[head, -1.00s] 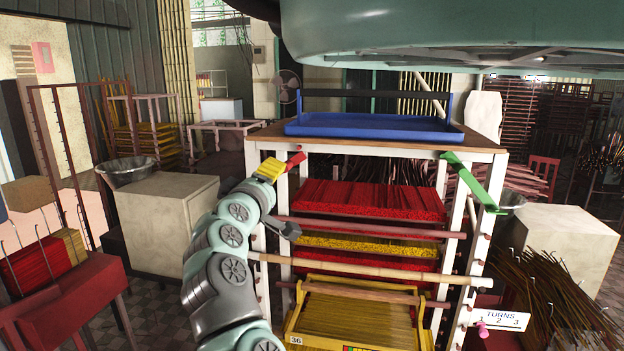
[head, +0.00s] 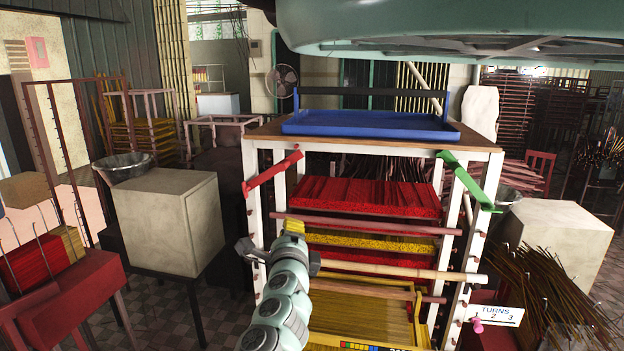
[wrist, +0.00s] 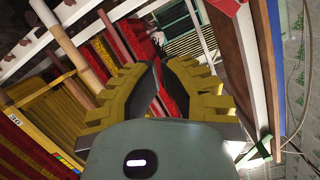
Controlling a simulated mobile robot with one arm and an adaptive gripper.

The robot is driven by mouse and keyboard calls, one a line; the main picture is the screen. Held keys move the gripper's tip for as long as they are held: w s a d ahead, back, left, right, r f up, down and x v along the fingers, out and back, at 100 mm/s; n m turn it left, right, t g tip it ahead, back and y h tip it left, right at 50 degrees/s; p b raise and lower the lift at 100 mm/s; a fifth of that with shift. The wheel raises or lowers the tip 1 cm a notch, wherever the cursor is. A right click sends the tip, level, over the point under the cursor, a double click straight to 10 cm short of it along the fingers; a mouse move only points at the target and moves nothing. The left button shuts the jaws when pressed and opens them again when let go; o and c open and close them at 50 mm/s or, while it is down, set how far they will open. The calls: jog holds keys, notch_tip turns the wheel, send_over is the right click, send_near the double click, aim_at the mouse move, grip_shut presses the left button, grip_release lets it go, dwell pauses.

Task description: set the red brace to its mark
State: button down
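The red brace (head: 272,173) slants across the upper left corner of the white rack, from the left post up to just under the wooden top. My gripper (head: 292,227) is below and slightly right of it, in front of the rack's rods, apart from the brace. In the wrist view my gripper's yellow fingers (wrist: 161,66) lean close together at the tips. A red patch shows between them, and I cannot tell whether it is the brace or red sticks behind. No mark for the brace can be made out.
A green brace (head: 468,181) sits at the rack's upper right corner. A blue tray (head: 370,126) rests on top. Rods cross the front, including a pale one (head: 400,270), above a yellow-framed tray (head: 419,312). A beige box (head: 165,220) stands left of the rack.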

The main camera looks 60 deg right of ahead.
aim_at(269, 175)
jog(key=w+d+r+m+h, duration=0.2)
jog(key=w+d+r+m, duration=0.4)
jog(key=d+r, duration=0.1)
jog(key=shift+d+b, duration=0.4)
jog(key=shift+d, duration=0.2)
dwell(0.5)
jog(key=shift+w, duration=0.1)
jog(key=r+n+p, duration=0.2)
jog(key=shift+w+a+y+p, duration=0.15)
jog(key=shift+w+y+p, duration=0.15)
jog(key=shift+p, duration=0.05)
jog(key=shift+f, duration=0.15)
